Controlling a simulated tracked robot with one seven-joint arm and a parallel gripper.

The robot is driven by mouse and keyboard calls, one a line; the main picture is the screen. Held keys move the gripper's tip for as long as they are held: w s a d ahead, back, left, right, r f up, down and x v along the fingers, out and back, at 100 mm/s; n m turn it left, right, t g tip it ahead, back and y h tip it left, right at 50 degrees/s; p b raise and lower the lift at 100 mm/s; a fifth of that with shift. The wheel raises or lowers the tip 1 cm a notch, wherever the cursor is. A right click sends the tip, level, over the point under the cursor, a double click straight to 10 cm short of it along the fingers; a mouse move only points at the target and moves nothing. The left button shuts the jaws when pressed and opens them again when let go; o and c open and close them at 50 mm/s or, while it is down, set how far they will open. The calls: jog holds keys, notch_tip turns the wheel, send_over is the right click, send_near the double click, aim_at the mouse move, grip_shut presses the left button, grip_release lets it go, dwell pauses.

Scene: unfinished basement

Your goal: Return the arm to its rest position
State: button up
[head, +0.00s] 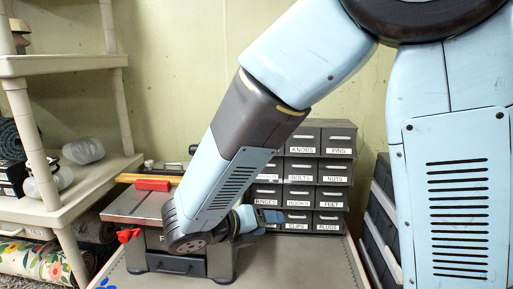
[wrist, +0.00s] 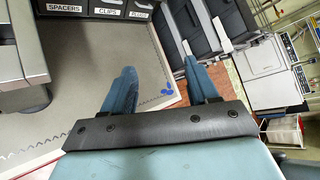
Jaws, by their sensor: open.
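My arm (head: 225,165) reaches down from the upper right of the head view, across the middle, to a grey-topped workbench (head: 290,262). My gripper (wrist: 160,82) shows in the wrist view with its two blue fingers spread apart and nothing between them. Part of the gripper (head: 265,217) also shows in the head view, low in front of the drawer cabinet (head: 302,170); my forearm and wrist hide the rest. In the wrist view the fingers are over the benchtop's edge (wrist: 165,62), and I cannot tell their height above it.
A grey bench machine (head: 150,205) with red parts stands close left of my wrist. Dark storage bins (head: 376,215) stand right of the bench. A cream shelf unit (head: 60,65) is at the left. The front of the benchtop is mostly clear.

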jog(key=s+d+r+m+y, duration=0.3)
jog(key=d+m, duration=0.4)
jog(key=m, duration=0.5)
jog(key=s+d+r+m+g+y, duration=0.1)
jog(key=s+d+r+m+y, duration=0.2)
jog(key=m, duration=0.9)
jog(key=s+d+r+m+g+y, duration=0.1)
jog(key=s+d+r+m+y, duration=0.2)
jog(key=d+r+m, duration=0.3)
jog(key=d+m+y, duration=0.1)
jog(key=d+m, duration=0.4)
jog(key=m, duration=0.1)
jog(key=shift+s+d+r, duration=0.15)
jog(key=shift+d+r, duration=0.15)
jog(key=shift+r, duration=0.05)
